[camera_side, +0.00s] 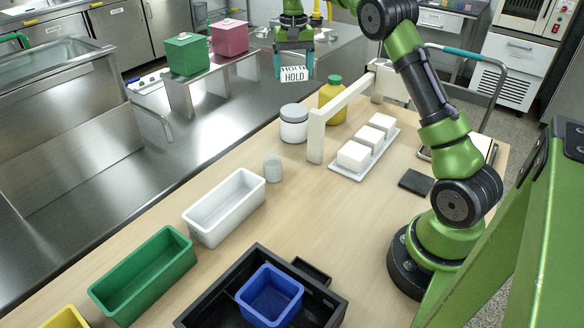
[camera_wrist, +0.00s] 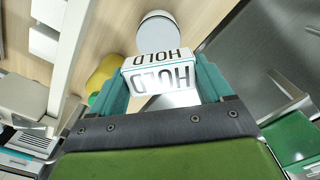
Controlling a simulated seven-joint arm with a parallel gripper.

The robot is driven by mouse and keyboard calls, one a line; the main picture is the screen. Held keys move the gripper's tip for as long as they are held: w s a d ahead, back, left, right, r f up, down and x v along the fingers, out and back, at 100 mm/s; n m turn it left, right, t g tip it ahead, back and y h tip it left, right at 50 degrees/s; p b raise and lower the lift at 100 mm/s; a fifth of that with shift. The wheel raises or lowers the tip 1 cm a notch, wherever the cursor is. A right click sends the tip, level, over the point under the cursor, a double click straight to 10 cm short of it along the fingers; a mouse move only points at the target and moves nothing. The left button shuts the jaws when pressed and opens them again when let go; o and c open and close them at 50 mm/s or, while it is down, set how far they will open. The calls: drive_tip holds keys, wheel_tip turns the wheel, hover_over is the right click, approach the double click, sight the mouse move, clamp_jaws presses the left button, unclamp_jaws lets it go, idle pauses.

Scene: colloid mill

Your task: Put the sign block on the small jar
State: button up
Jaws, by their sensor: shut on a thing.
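My gripper (camera_side: 294,70) is shut on the white sign block (camera_side: 294,76), which reads HOLD. It holds the block up in the air behind the white jar. In the wrist view the block (camera_wrist: 160,78) sits between the teal fingers, with its lettering upside down. A white round top, likely this jar (camera_wrist: 158,33), shows beyond the block in the wrist view. A smaller pale grey-green cup or jar (camera_side: 272,169) stands nearer the camera. I cannot tell which one is the small jar.
A yellow bottle (camera_side: 331,102) and a cream frame bar (camera_side: 343,104) stand right of the white jar. A tray (camera_side: 342,171) holds white blocks. White (camera_side: 224,207) and green (camera_side: 143,275) bins are in front. A metal stand (camera_side: 180,98) bears green and pink boxes.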

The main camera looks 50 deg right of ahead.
sight(294, 110)
drive_tip(key=shift+d+f, duration=0.1)
drive_tip(key=shift+d, duration=0.3)
wheel_tip(294, 110, down, 10)
drive_tip(key=shift+w+r, duration=0.1)
drive_tip(key=shift+r, duration=0.1)
